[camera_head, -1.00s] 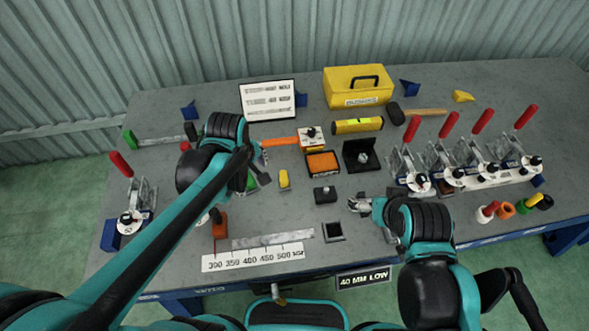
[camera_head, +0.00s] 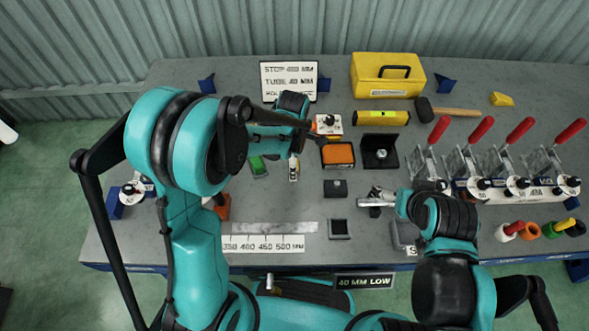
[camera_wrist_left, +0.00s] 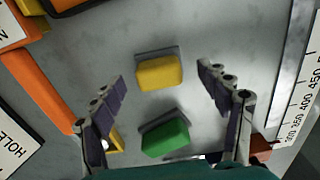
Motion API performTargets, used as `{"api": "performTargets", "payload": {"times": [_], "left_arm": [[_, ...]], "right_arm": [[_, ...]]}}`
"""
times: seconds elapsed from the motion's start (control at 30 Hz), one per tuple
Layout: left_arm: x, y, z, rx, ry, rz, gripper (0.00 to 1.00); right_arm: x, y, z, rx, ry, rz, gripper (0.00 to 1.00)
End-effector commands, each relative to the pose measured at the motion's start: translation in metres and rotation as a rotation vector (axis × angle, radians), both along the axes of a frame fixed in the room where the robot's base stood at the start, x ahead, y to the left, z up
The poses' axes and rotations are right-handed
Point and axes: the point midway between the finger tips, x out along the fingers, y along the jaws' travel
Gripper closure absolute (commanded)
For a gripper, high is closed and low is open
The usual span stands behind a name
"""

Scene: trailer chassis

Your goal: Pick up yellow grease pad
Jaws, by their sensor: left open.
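The yellow grease pad (camera_wrist_left: 160,72) lies on the grey bench in the left wrist view, set on a dark base. My left gripper (camera_wrist_left: 162,78) is open, with one finger to each side of the yellow pad and apart from it. A green pad (camera_wrist_left: 165,138) on a similar base lies close by, nearer the gripper's palm. In the head view the green pad (camera_head: 258,166) shows beside my left arm, and the yellow pad is mostly hidden by my left gripper. My right gripper (camera_head: 368,201) is low over the bench's front part; its jaw opening is unclear.
An orange-topped tray (camera_head: 338,155) and a black block (camera_head: 335,188) lie right of the left gripper. A ruler strip (camera_head: 262,243) lies in front. Toggle clamps (camera_head: 500,165) stand on the right. A yellow toolbox (camera_head: 387,77) and sign (camera_head: 289,79) stand behind.

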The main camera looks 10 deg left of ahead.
Motion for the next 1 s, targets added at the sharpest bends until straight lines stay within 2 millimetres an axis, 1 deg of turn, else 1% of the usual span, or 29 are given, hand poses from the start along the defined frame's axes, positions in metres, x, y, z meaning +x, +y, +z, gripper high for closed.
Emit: {"api": "performTargets", "payload": {"times": [0.03,0.1,0.2,0.37,0.4,0.47,0.5,0.57,0.6,0.87,1.0], "left_arm": [[0.001,0.0,-0.013,0.0,0.0,0.0,0.24],[0.0,0.0,-0.021,0.0,0.0,0.0,0.24],[0.0,0.0,-0.025,0.0,-0.001,0.0,0.24],[0.0,0.0,-0.023,0.0,0.0,-0.001,0.24],[0.0,0.0,-0.023,0.0,0.0,-0.001,0.35],[0.0,0.0,-0.023,0.0,0.0,-0.001,0.51],[0.0,0.0,-0.023,0.0,-0.001,-0.001,0.61],[0.0,0.0,-0.023,0.0,-0.001,-0.001,0.77],[0.0,0.0,-0.023,0.0,-0.001,-0.001,0.82],[0.0,0.0,-0.023,0.0,-0.001,-0.001,0.82],[0.0,0.0,-0.017,0.0,-0.001,-0.001,0.82]], "right_arm": [[0.0,0.0,-0.008,0.0,0.0,0.0,0.09],[0.0,0.0,-0.011,0.0,0.0,0.0,0.09],[0.0,0.0,-0.012,0.0,0.0,0.0,0.09],[0.0,0.0,-0.01,0.0,0.0,0.0,0.09],[0.0,0.0,-0.01,0.0,0.0,0.0,0.09],[0.0,0.0,-0.01,0.0,0.0,0.0,0.09],[0.0,0.0,-0.01,0.0,0.0,0.0,0.09],[0.0,0.0,-0.01,0.0,0.0,0.0,0.09],[0.0,0.0,-0.01,0.0,0.0,0.0,0.09],[0.0,0.0,-0.01,0.0,0.0,0.0,0.09],[0.0,0.0,-0.007,0.0,0.0,0.0,0.09]]}}
